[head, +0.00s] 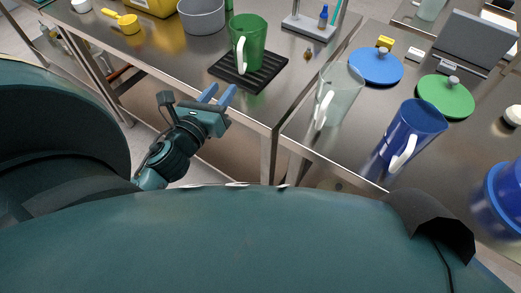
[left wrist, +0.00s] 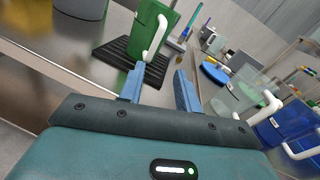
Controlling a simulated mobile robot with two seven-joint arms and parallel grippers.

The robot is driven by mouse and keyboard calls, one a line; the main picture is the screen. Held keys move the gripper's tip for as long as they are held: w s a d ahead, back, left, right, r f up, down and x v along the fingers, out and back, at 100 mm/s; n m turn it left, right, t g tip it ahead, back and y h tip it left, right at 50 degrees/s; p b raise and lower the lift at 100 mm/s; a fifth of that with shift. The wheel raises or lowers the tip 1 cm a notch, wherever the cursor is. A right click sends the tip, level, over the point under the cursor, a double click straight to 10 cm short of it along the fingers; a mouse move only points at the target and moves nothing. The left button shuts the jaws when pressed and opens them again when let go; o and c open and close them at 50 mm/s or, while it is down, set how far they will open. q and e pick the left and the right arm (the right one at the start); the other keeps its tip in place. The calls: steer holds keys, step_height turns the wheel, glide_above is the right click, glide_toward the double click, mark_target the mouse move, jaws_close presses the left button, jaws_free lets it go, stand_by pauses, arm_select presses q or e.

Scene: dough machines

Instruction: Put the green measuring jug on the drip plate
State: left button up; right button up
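The green measuring jug (head: 250,40) stands upright on the black ribbed drip plate (head: 225,70) on the steel table, with its white handle towards me. My left gripper (head: 220,93) is in front of the table edge, below and short of the plate. It is open and empty, apart from the jug. In the left wrist view the green jug (left wrist: 145,38) and the drip plate (left wrist: 118,50) show beyond the open blue fingers (left wrist: 160,78). My right gripper is not in view.
A clear jug (head: 345,95) and a blue jug (head: 415,125) stand on the right-hand table. A blue lid (head: 372,68) and a green lid (head: 440,100) lie behind them. A grey pot (head: 203,16) and a yellow scoop (head: 126,22) are on the left.

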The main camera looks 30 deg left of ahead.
arm_select(q)
steer(key=s+d+f+n+g+h, duration=0.3)
steer(key=d+f+n, duration=0.4)
steer(key=n, duration=0.7)
steer(key=s+d+f+n+g+h, duration=0.2)
steer(key=s+d+f+n, duration=0.3)
steer(key=n, duration=0.9)
steer(key=d+f+g, duration=0.1)
steer(key=d+f, duration=0.2)
steer(key=d, duration=0.2)
steer(key=shift+s+d+n+h, duration=0.35)
steer(key=shift+s+n+h, duration=0.05)
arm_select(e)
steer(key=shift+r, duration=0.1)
arm_select(q)
steer(key=p, duration=0.1)
steer(key=a+p, duration=0.1)
steer(key=p, duration=0.1)
steer(key=shift+s+a+r+g+y, duration=0.1)
steer(key=shift+s+r+g+y, duration=0.1)
steer(key=shift+s+g+y, duration=0.15)
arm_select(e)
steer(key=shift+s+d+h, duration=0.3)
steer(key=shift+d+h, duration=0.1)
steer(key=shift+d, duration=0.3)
arm_select(q)
steer(key=shift+w, duration=0.15)
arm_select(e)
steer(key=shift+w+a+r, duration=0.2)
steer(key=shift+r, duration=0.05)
